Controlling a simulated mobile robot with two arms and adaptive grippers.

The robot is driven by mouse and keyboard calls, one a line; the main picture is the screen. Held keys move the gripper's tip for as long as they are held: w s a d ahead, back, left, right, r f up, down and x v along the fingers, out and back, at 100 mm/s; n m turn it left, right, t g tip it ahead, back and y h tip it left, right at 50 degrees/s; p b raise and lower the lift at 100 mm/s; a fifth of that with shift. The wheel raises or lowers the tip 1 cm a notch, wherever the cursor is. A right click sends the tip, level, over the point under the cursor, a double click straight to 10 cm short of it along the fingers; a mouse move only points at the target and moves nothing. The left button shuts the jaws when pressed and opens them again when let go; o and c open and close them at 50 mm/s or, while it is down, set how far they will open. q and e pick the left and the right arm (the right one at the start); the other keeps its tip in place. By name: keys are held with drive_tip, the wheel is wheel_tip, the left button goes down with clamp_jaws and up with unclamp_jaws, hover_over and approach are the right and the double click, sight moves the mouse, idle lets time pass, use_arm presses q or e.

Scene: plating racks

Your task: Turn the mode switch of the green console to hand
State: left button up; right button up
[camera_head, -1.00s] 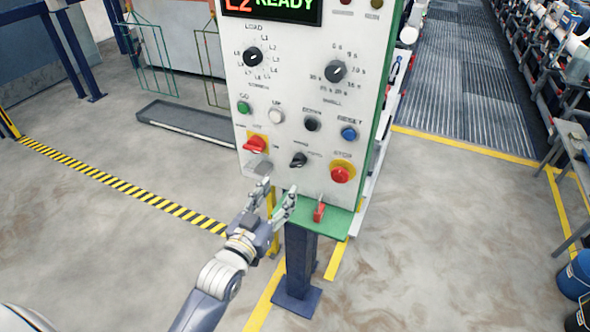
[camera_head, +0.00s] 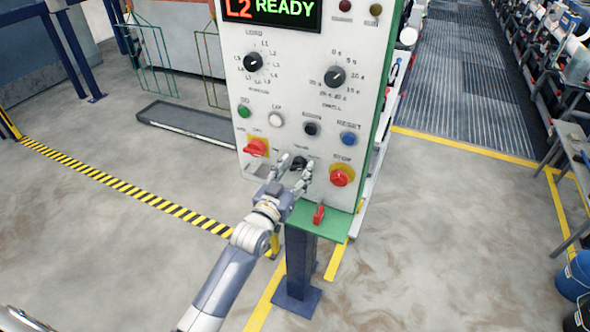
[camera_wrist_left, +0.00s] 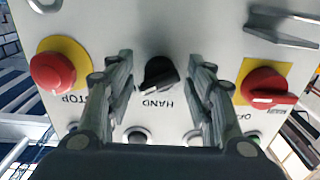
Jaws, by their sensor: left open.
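The console (camera_head: 282,100) has a light grey face with green sides and a green shelf (camera_head: 322,224). Its mode switch (camera_head: 299,163) is a black knob low in the middle of the face, also in the left wrist view (camera_wrist_left: 160,73). The label HAND (camera_wrist_left: 157,103) reads upside down beside the knob there. My left gripper (camera_head: 296,167) is open, with one finger on each side of the knob. Gaps show between fingers and knob in the wrist view. My right gripper is not in view.
A red main switch (camera_head: 255,147) on yellow sits left of the knob and a red stop button (camera_head: 340,178) right of it. Black, white and blue buttons sit above. A red lever (camera_head: 319,214) stands on the shelf. The floor around is mostly clear.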

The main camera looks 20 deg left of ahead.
use_arm(q)
drive_tip(key=c, duration=1)
drive_tip(key=shift+o, duration=0.2)
drive_tip(key=shift+n, duration=0.4)
drive_tip(key=shift+r+n+p, duration=0.1)
drive_tip(key=shift+n+p, duration=0.6)
drive_tip(key=shift+n, duration=0.3)
drive_tip(key=n, duration=0.2)
drive_tip(key=shift+n+p, duration=0.4)
drive_tip(key=n, duration=0.3)
drive_tip(key=shift+p, duration=0.3)
drive_tip(key=shift+n, duration=1.6)
